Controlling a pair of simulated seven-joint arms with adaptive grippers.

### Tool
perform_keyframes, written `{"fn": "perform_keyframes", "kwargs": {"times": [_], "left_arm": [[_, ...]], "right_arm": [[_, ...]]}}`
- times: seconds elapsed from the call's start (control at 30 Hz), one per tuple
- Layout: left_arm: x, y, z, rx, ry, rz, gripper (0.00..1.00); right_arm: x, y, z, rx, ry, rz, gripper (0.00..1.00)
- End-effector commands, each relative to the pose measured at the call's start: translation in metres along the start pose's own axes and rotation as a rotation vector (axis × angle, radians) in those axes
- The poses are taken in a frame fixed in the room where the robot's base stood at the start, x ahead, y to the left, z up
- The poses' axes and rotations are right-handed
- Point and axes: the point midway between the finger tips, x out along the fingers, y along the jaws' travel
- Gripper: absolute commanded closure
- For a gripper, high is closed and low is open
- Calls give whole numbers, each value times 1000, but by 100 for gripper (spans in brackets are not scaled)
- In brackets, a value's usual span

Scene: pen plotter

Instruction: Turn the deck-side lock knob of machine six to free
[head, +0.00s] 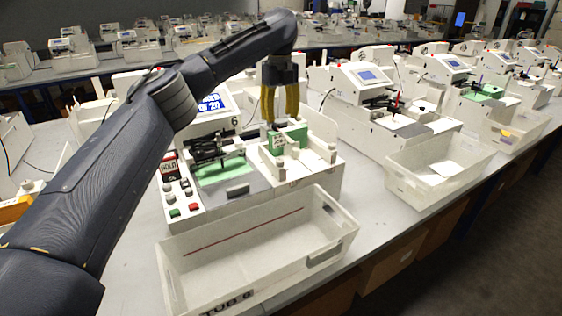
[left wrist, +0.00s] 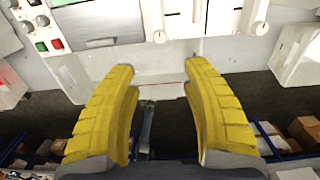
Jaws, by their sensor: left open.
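Machine six (head: 262,185) is a white plotter with a "6" beside its blue screen. Two pale round knobs also show in the left wrist view, a left one (left wrist: 160,37) and a right one (left wrist: 258,28). I cannot tell which is the deck-side lock knob, nor its setting. My left gripper (head: 280,119) is open and empty, yellow fingers pointing down above the right part, near a green block (head: 290,138).
A clear tub (head: 345,222) with a red line stands in front of the machine, close below the deck. Red and green buttons (head: 184,211) sit at the panel's front left. Another plotter (head: 385,100) and its tub (head: 405,178) stand to the right.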

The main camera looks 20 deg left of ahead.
Motion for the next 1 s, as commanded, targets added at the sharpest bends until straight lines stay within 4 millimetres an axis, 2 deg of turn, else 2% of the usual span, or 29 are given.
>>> {"fn": "perform_keyframes", "kwargs": {"times": [0.7, 1.0], "left_arm": [[124, 1, 0, -3, 2, 0, 52], [156, 1, 1, -3, 1, -1, 52]], "right_arm": [[0, 2, 1, -1, -1, 2, 56], [0, 2, 1, -1, -1, 1, 56]]}}
